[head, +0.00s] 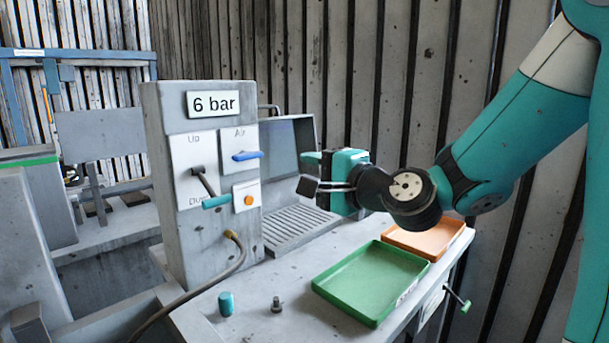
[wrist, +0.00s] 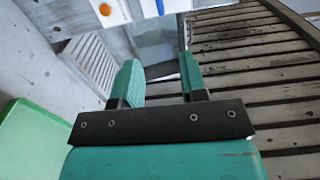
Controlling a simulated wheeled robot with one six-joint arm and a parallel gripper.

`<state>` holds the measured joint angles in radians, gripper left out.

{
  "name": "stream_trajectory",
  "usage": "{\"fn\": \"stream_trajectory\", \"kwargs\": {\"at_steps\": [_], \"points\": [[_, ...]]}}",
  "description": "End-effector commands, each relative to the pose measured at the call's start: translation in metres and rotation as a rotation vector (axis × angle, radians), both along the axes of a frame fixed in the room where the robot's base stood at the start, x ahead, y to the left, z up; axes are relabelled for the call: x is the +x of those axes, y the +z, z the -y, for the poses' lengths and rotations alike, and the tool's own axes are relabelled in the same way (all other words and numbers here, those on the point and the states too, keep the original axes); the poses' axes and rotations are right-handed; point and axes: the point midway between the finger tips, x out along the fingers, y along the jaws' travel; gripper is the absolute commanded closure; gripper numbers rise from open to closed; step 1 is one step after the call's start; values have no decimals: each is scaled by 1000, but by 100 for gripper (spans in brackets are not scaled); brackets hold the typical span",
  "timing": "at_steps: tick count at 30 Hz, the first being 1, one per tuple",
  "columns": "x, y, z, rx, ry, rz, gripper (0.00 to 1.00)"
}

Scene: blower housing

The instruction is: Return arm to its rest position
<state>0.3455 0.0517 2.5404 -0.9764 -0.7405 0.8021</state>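My gripper (head: 312,172) is at the end of my teal and white arm, which reaches in from the right in the head view. It hangs above the bench, to the right of the grey control panel (head: 165,255) and in front of the grey hood. In the wrist view, the two teal fingers of my gripper (wrist: 160,82) stand apart with nothing between them. It is open and touches nothing that I can see.
A green tray (head: 365,283) and an orange tray (head: 433,241) lie on the bench below my arm. A teal cylinder (head: 226,303) and a small bolt-like part (head: 277,304) stand at the front. A hose (head: 200,288) runs from the panel, which has levers.

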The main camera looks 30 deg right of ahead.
Motion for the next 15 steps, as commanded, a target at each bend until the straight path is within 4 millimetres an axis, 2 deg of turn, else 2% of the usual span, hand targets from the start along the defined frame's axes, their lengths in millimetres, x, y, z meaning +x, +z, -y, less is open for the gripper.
{"fn": "stream_trajectory", "kwargs": {"at_steps": [5, 8, 11, 14, 15], "points": [[0, 0, 0, -1, 1, -1, 61], [-3, -1, -12, -45, 43, -14, 61], [-18, -8, -46, -196, 179, -58, 61], [-50, -24, -91, -448, 409, -115, 61], [-68, -32, -107, -565, 517, -137, 61]]}}
